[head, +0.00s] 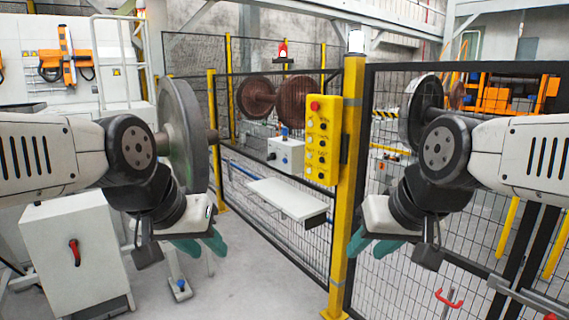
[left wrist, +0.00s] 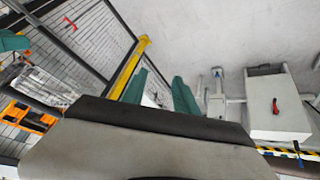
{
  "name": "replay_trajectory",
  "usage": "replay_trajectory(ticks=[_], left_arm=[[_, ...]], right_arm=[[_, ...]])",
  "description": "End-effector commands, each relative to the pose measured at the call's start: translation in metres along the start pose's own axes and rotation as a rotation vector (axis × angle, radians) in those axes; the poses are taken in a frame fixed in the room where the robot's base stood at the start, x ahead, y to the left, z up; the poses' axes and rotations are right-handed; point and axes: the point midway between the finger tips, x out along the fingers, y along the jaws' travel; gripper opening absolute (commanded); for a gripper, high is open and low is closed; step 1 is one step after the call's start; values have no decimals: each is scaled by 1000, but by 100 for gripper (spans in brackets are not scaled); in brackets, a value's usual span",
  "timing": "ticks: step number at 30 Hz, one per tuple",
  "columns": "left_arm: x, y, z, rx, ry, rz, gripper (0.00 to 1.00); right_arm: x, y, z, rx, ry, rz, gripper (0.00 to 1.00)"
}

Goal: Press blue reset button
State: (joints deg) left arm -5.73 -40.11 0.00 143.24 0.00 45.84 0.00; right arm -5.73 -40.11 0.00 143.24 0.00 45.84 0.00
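A yellow control box (head: 322,140) is fixed to a yellow post in the head view. It carries a red button (head: 314,105) at the top and several small dark buttons below, too small to tell a blue one. A white box (head: 286,156) behind the mesh has a small blue part (head: 284,131) on top. My left gripper (head: 203,245) is left of the yellow box and lower, with teal fingers apart and empty. They also show apart in the left wrist view (left wrist: 159,88). My right gripper (head: 374,245) is right of the post and low, its teal fingers apart and empty. Neither touches the box.
Mesh fence panels (head: 270,205) run on both sides of the yellow post (head: 346,230). A white shelf (head: 288,198) juts out below the white box. A large wheel (head: 183,135) stands behind my left arm. A white cabinet with a red handle (head: 74,252) is at lower left.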

Motion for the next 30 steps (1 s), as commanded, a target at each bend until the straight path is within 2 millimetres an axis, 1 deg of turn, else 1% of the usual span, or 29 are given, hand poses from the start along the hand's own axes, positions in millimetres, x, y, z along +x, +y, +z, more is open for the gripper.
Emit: replay_trajectory(ticks=[1, 3, 5, 30], left_arm=[[0, 0, 0, 0, 0, 0, 25], [0, 0, 0, 0, 0, 0, 11], [0, 0, 0, 0, 0, 0, 0], [0, 0, 0, 0, 0, 0, 0]], right_arm=[[0, 0, 0, 0, 0, 0, 36], [0, 0, 0, 0, 0, 0, 36], [0, 0, 0, 0, 0, 0, 36], [0, 0, 0, 0, 0, 0, 36]])
